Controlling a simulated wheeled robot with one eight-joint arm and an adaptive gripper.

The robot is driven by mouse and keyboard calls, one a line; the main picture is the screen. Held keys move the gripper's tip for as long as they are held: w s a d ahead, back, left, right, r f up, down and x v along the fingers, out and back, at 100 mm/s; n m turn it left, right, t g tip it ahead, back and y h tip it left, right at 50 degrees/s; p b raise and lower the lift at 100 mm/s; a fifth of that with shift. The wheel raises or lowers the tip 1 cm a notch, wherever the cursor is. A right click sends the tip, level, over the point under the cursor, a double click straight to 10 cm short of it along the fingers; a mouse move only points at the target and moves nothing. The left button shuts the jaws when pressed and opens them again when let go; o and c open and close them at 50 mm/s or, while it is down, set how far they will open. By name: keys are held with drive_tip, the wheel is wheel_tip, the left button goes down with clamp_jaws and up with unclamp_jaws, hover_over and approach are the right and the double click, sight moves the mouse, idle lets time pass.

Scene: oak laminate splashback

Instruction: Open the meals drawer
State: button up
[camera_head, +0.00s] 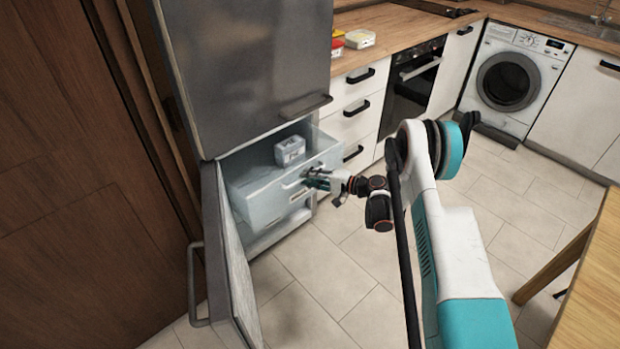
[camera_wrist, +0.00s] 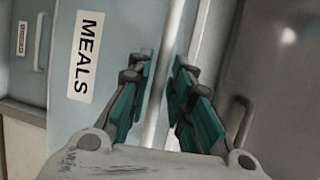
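The meals drawer (camera_head: 262,195) is a pale translucent bin in the open lower compartment of the grey fridge, standing partly pulled out. Its front carries a white "MEALS" label (camera_wrist: 85,57) in the wrist view. A white container (camera_head: 290,150) sits inside the drawer. My gripper (camera_head: 310,180) is at the right part of the drawer front, near its handle (camera_head: 291,185). In the wrist view, the teal fingers (camera_wrist: 164,65) stand apart, with a pale strip behind the gap. The fingers partly hide the drawer front; I cannot tell if they touch the handle.
The lower fridge door (camera_head: 228,262) stands open at left, its handle (camera_head: 194,285) outward. Another labelled drawer (camera_wrist: 20,75) is beside the meals drawer in the wrist view. White kitchen drawers (camera_head: 352,108) stand to the right. The tiled floor in front is clear.

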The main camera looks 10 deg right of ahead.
drive_tip(key=v, duration=1.2)
